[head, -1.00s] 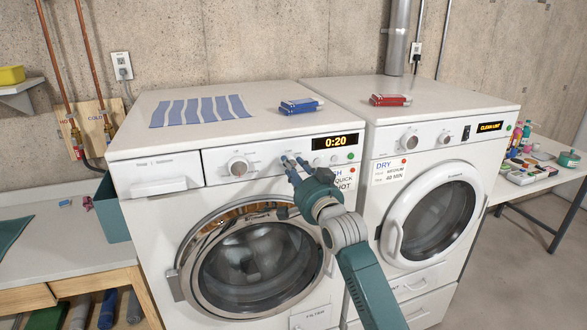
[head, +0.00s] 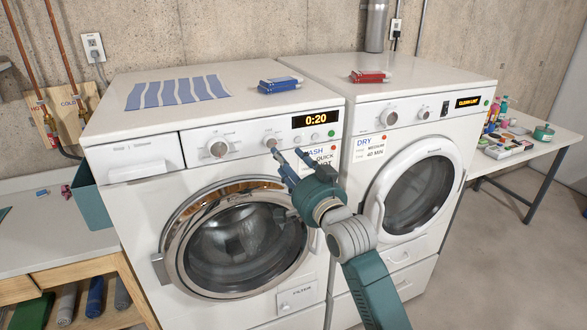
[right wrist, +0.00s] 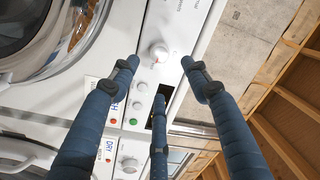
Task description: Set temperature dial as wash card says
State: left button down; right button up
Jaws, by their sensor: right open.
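The temperature dial (head: 270,138) is a small white knob on the left washer's panel, left of the lit 0:20 display. It also shows in the right wrist view (right wrist: 160,53); its exact setting is too small to read. My left gripper is not in view.
A larger knob (head: 218,148) sits left on the same panel; small buttons (head: 315,137) are under the display. The dryer (head: 415,180) stands at right with its own card (head: 369,147).

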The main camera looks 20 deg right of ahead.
jog(key=shift+s+d+f, duration=0.1)
jog(key=shift+s, duration=1.6)
jog(key=s+f+n+g+b, duration=0.3)
jog(key=f+g, duration=0.4)
jog(key=f, duration=3.2)
jog(key=s+f+n+g, duration=0.1)
jog(key=s+f, duration=0.4)
jog(key=f, duration=0.4)
jog(key=s+f+n+g, duration=0.1)
jog(key=s+f+g, duration=0.1)
jog(key=s+f, duration=0.45)
jog(key=s+f+n+g+h+b, duration=0.1)
jog(key=s+f+n+g+b, duration=0.2)
jog(key=s+f, duration=1.55)
jog(key=s+f+n+g, duration=0.1)
jog(key=s+f, duration=0.4)
jog(key=s, duration=0.7)
jog(key=s+f+n+g, duration=0.1)
jog(key=s+f+g, duration=0.2)
jog(key=s, duration=0.9)
jog(key=shift+s+f+n+g, duration=0.3)
jog(key=shift+s+f, duration=0.05)
jog(key=shift+f, duration=0.55)
